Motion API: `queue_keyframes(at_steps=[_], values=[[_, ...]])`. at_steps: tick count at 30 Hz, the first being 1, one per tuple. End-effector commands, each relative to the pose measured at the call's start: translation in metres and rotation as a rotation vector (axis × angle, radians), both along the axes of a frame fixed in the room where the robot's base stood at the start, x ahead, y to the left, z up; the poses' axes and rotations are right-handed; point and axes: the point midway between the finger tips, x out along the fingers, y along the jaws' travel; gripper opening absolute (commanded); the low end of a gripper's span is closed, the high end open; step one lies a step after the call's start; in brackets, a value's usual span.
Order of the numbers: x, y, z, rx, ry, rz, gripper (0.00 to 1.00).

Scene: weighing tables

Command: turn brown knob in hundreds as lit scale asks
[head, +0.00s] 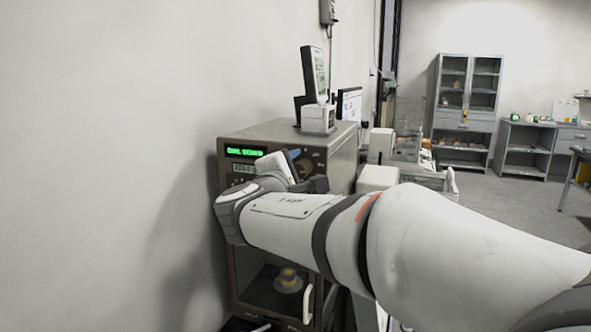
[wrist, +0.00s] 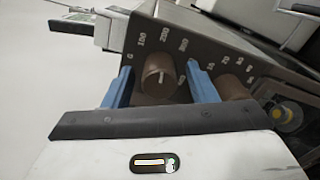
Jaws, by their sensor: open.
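A brown knob (wrist: 160,76) sits on the dark instrument panel in the wrist view, with white marks around it that seem to read 0, 100, 200 and 300. A pale pointer line shows on its face; its exact setting is unclear. My gripper (wrist: 157,66) is open, with one blue finger on each side of the knob; I cannot tell whether they touch it. In the head view a lit green display (head: 245,153) is on the instrument (head: 333,148), its text too blurred to read surely. My arm hides much of the panel there.
A second brown knob (wrist: 232,87), with smaller-number marks, is close to the right finger. A grey display (head: 244,168) is under the green one. A small scale with a raised screen (head: 318,118) stands on the instrument. A wall is close on the left.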

Motion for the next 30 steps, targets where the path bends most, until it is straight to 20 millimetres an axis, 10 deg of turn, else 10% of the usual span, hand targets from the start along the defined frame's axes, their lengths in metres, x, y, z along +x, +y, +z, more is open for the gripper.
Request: queue_keyframes(at_steps=[7, 23, 30], values=[[0.0002, 0.0003, -0.0001, 0.000, 0.000, 0.001, 0.50], [-0.0002, 0.0009, 0.0001, 0.000, 0.000, 0.001, 0.07], [-0.0010, 0.0046, 0.0004, -0.024, 0.008, 0.008, 0.07]])
